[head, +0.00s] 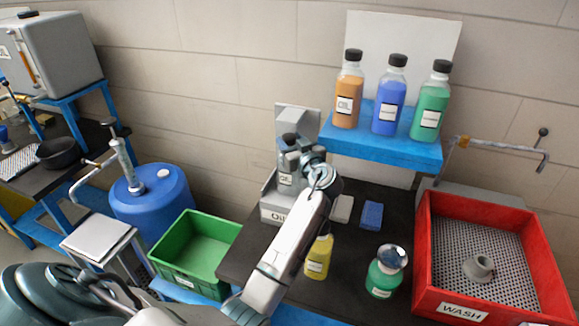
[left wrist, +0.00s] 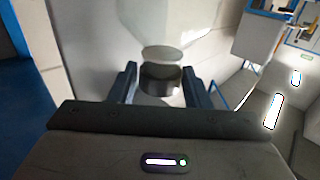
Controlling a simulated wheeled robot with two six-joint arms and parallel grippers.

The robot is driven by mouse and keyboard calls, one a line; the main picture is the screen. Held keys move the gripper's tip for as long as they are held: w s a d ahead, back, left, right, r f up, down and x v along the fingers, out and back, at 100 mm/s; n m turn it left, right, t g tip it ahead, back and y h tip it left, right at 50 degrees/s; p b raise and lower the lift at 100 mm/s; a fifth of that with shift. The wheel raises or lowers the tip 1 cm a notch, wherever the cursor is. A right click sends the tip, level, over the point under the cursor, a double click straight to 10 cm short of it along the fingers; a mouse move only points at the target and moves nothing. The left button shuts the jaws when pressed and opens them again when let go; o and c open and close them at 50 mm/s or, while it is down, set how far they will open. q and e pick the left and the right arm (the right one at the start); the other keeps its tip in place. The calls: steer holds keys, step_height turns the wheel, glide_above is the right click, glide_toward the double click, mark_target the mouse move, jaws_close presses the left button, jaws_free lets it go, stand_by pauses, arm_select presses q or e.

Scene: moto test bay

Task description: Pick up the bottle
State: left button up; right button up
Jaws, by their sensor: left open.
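Several bottles are in the head view. One clear bottle with a label (head: 286,179) stands in a grey holder marked Oil (head: 273,215), partly hidden by my left gripper. My left gripper (head: 301,150) is at this bottle's upper part. In the left wrist view, a dark round cap (left wrist: 160,76) shows between the two spread fingers of the left gripper (left wrist: 159,88). I cannot tell whether the fingers touch it. A yellow bottle (head: 319,258) stands on the dark bench, partly behind my left arm. A green bottle with a silvery top (head: 384,272) stands to its right.
Orange (head: 347,98), blue (head: 388,105) and green (head: 431,108) bottles stand on a blue shelf (head: 385,148). A red wash tray (head: 424,243) is at right. A green crate (head: 193,250) and blue drum (head: 150,205) are at left. A blue block (head: 371,215) lies on the bench.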

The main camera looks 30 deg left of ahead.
arm_select(q)
steer(key=x, duration=0.2)
steer(key=shift+w+a+r, duration=0.1)
steer(key=shift+a, duration=0.15)
steer(key=shift+w+a, duration=0.15)
steer(key=shift+a, duration=0.15)
steer(key=shift+d, duration=0.15)
steer(key=c, duration=0.9)
arm_select(e)
steer(key=shift+d+r, duration=0.35)
steer(key=shift+r, duration=0.35)
arm_select(q)
jaws_close()
arm_select(e)
steer(key=shift+f, duration=0.15)
